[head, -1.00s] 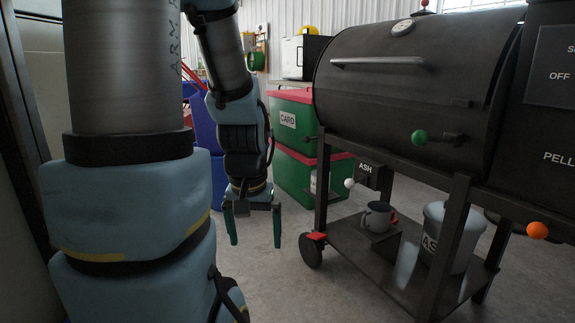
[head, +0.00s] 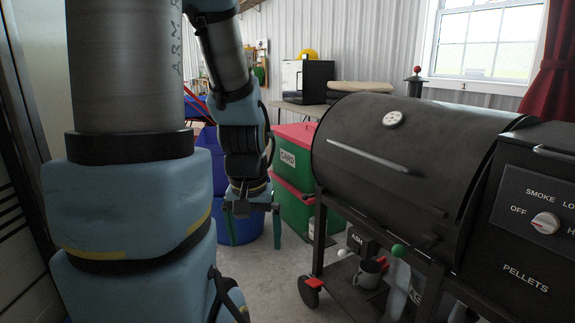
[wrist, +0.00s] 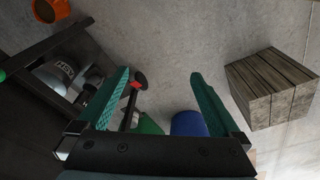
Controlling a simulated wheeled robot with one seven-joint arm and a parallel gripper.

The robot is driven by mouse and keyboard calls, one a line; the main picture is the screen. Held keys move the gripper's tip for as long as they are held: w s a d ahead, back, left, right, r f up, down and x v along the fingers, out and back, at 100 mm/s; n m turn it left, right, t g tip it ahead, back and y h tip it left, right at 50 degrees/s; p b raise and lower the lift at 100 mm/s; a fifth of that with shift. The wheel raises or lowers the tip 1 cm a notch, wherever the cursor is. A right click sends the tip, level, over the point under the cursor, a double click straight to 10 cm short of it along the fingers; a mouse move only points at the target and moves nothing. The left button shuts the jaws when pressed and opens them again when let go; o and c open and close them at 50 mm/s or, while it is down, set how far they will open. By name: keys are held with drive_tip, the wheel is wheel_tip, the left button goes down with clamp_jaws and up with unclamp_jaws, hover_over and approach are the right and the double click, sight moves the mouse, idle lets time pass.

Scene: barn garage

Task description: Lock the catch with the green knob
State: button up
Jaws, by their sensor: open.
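The green knob (head: 398,250) is a small ball on the front of the black smoker grill (head: 420,150), below the closed barrel lid. It is at the lower right of the head view, near a dark latch fitting (head: 430,240). My gripper (head: 252,228) hangs pointing down, left of the grill and well apart from the knob. Its two teal fingers are spread and empty, and they also show in the wrist view (wrist: 160,100). A green bit (wrist: 2,75) at the wrist view's left edge may be the knob. I cannot tell whether the catch is locked.
Red and green CARD bins (head: 293,160) stand behind. A wooden block (wrist: 270,88) is on the floor in the wrist view. Some floor before the grill is clear.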

wheel_tip(320, 180, up, 12)
drive_tip(key=p, duration=0.9)
drive_tip(key=shift+f, duration=0.2)
